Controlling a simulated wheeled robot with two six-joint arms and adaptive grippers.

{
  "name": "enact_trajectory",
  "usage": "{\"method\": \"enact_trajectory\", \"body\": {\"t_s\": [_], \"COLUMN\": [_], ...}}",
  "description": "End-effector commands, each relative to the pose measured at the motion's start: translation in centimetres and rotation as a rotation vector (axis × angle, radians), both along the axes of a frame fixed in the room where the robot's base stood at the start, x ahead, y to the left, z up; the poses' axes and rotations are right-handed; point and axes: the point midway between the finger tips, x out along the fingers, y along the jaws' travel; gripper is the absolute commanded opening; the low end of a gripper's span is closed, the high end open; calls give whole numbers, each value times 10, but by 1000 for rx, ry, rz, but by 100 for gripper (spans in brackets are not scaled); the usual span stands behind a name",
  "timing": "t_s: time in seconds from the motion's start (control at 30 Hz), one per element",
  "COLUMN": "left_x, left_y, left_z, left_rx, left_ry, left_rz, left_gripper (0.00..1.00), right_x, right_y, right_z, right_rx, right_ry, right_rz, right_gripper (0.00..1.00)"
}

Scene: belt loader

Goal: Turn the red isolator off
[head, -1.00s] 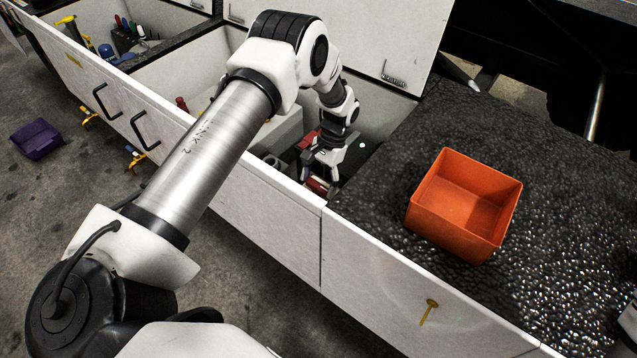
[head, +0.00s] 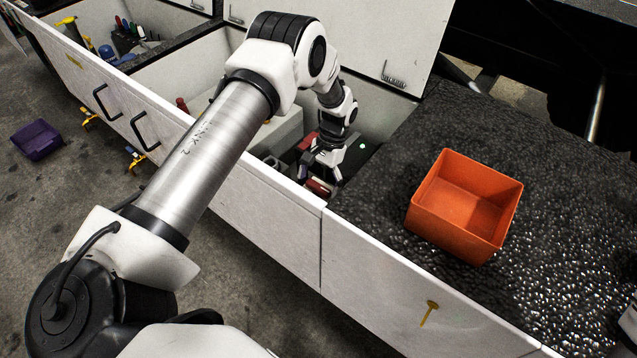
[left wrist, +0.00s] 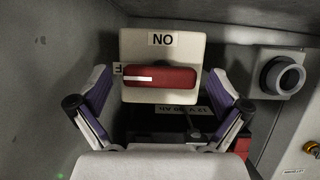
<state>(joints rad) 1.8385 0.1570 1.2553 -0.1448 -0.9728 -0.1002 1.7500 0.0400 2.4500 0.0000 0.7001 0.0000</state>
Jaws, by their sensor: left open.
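The red isolator handle (left wrist: 160,76) lies level across a cream plate (left wrist: 133,45) in the left wrist view. A white line on the handle's left half points at a side label ending in "F", partly hidden. The label above the handle reads "NO", so ON appears upside down. My left gripper (left wrist: 160,103) is open, with one finger on each side of the plate. The fingers look clear of the handle. In the head view, my left gripper (head: 318,180) reaches down into the open bay, with a red part (head: 318,188) by its fingertips.
A black battery-like box (left wrist: 170,122) lies below the plate. A round grey fitting (left wrist: 283,76) sits on the right. Bay walls stand close around my gripper. An orange bin (head: 462,205) stands on the dark belt, right of the bay. A purple bin (head: 37,139) lies on the floor.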

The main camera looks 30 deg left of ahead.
Motion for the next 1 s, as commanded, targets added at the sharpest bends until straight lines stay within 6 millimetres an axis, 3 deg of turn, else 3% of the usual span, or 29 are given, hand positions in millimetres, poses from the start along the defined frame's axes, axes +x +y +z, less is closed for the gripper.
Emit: {"method": "enact_trajectory", "body": {"t_s": [0.17, 0.6, 1.0], "left_x": [5, 43, 46], "left_y": [0, -3, -3], "left_z": [10, 101, 111], "left_rx": [0, 1, 0], "left_ry": [-4, -3, 1], "left_rz": [-1, 0, 0], "left_gripper": [100, 100, 100], "right_x": [0, 0, 0], "right_y": [0, 0, 0], "right_z": [0, 0, 0], "right_rx": [0, 0, 0], "right_ry": [0, 0, 0], "right_rz": [0, 0, 0], "right_gripper": [40, 40, 40]}}
